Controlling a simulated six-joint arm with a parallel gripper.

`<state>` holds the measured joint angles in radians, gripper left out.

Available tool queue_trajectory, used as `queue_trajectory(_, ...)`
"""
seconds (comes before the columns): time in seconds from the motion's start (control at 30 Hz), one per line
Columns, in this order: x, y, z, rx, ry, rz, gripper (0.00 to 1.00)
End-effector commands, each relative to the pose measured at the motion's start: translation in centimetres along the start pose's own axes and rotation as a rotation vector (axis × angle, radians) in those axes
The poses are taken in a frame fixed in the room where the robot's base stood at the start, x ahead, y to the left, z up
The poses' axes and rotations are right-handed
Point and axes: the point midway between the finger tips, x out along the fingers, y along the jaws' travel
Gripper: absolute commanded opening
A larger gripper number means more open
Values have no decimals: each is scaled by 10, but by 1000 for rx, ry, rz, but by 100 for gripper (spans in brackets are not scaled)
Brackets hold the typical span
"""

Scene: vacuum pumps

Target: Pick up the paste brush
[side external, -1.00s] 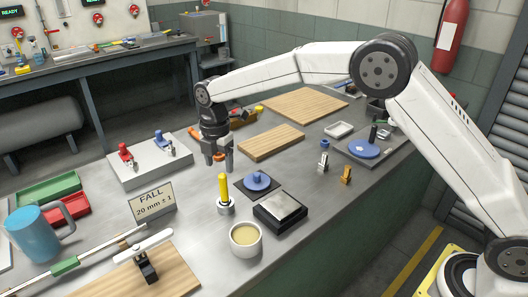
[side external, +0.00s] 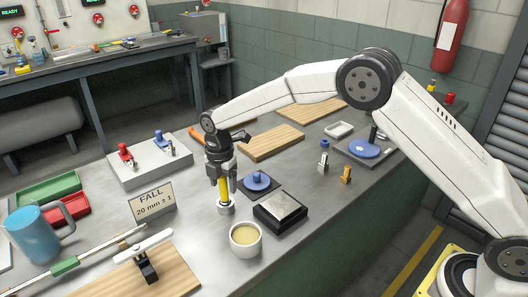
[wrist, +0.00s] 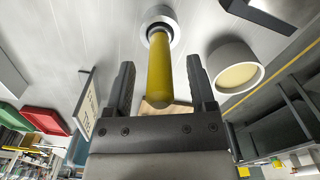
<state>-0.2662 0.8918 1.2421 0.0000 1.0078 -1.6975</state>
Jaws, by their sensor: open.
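The paste brush (side external: 224,190) shows as an upright yellow handle standing in a small metal holder (side external: 226,208) on the bench. In the wrist view the yellow handle (wrist: 160,75) rises from the round holder (wrist: 160,20) toward the camera, between the two fingers. My gripper (side external: 223,193) is lowered over the handle with its fingers on either side of it. It is open, and in the wrist view (wrist: 160,85) a gap shows between the handle and each finger. The brush's lower end is hidden in the holder.
A cup of cream-coloured paste (side external: 246,240) stands just in front of the holder. A blue knobbed disc on a dark mat (side external: 258,183) and a dark block with a light top (side external: 281,211) lie to the right. The FALL sign (side external: 152,202) stands to the left.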

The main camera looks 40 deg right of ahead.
Motion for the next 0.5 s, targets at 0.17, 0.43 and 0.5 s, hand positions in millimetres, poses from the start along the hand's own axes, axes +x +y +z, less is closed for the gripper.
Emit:
queue_trajectory(0.17, 2, 0, 0, 0, 0, 1, 71)
queue_trajectory(0.43, 1, 0, 0, 0, 0, 0, 71)
queue_trajectory(0.5, 1, 0, 0, 0, 0, 0, 71)
